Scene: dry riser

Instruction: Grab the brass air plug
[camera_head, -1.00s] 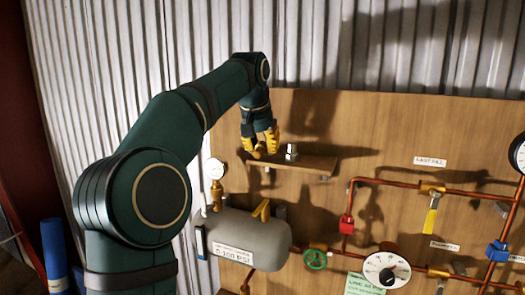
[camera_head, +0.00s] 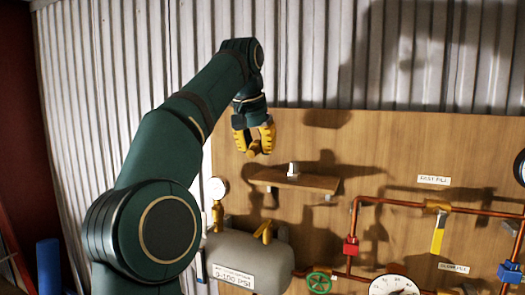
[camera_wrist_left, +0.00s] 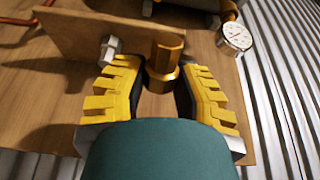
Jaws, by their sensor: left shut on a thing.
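The brass air plug (camera_wrist_left: 165,58) is a golden piece with a hexagonal head and a wider collar, seen between the yellow fingers in the left wrist view. My left gripper (camera_head: 254,142) is shut on it. In the head view the plug (camera_head: 254,149) shows small at the fingertips. The gripper holds it up and to the left of the small wooden shelf (camera_head: 312,183), clear of it. The ends of the fingers partly hide the plug's lower part. My right gripper is in neither view.
A silver fitting (camera_head: 293,169) stands on the shelf, and also shows in the wrist view (camera_wrist_left: 109,46). Below are a grey tank (camera_head: 262,250), a gauge (camera_head: 216,188) and copper pipes (camera_head: 392,203) with valves. The wooden board above the shelf is bare.

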